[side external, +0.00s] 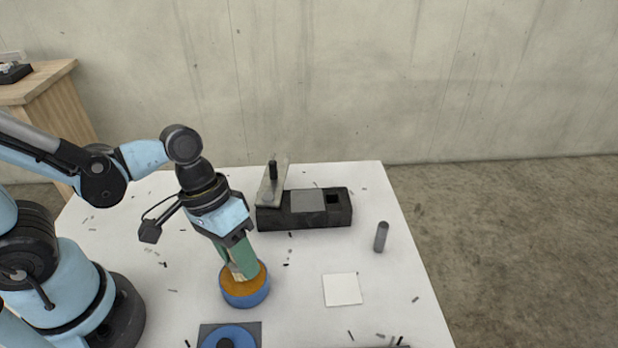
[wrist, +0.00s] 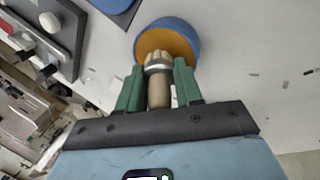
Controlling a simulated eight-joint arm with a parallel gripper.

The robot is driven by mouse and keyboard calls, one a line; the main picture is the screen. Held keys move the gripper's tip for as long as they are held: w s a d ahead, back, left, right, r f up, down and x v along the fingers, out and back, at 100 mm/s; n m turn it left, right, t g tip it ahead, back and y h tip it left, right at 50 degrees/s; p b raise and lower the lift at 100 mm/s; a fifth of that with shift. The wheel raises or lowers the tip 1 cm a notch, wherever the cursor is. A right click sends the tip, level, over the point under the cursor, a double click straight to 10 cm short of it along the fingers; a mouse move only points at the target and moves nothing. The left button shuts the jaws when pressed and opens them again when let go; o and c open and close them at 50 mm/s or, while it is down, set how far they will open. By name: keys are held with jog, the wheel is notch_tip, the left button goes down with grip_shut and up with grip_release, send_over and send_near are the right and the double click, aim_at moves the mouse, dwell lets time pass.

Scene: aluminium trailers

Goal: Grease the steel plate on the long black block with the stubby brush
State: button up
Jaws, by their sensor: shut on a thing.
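My gripper (side external: 238,258) points down over a round blue tin (side external: 243,299) of orange-brown grease. In the wrist view, its green fingers (wrist: 159,92) are shut on the stubby brush (wrist: 159,88), which has a wooden handle, metal band and pale bristles. The bristle tips overlap the grease (wrist: 168,40) inside the tin's rim; how deep they sit I cannot tell. The long black block (side external: 274,218) lies behind and right of the tin in the side view. The grey steel plate (side external: 308,201) is on its top, left of a square dark hole.
An upright metal bracket with a black handle (side external: 272,172) stands at the block's left end. A blue round part (side external: 212,341) sits on a dark square. Small dark shavings are scattered about.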

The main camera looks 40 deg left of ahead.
jog(key=shift+r, duration=3.45)
